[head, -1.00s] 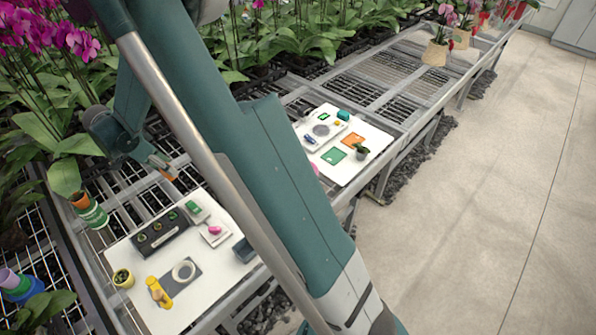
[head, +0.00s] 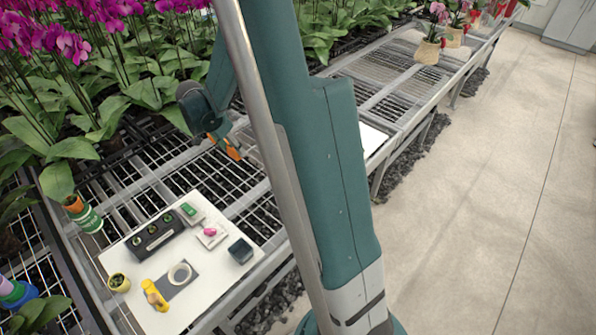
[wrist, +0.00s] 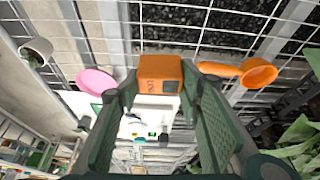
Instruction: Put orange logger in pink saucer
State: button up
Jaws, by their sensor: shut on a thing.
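My gripper (wrist: 158,100) is shut on the orange logger (wrist: 160,69), a boxy orange block with a small dark window, held between the two fingertips. In the head view my gripper (head: 232,150) is above the wire-mesh bench, with the orange logger (head: 234,154) at its tip. The pink saucer (wrist: 97,80) shows in the wrist view, left of the logger and apart from it. In the head view my arm hides the saucer.
An orange scoop (wrist: 258,73) is right of the logger in the wrist view. A white pot (wrist: 38,48) is at the left. In the head view a near white board (head: 200,290) carries several items; my arm covers most of a farther board (head: 372,139).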

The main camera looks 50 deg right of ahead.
jog(key=s+d, duration=1.6)
jog(key=s, duration=0.1)
jog(key=shift+d+m, duration=0.2)
jog(key=shift+m, duration=0.1)
jog(key=shift+f+b, duration=0.8)
jog(key=shift+f, duration=2.3)
jog(key=shift+f+b, duration=0.45)
jog(key=shift+f, duration=1.4)
jog(key=shift+f, duration=0.15)
jog(key=o, duration=0.5)
jog(key=shift+o, duration=0.6)
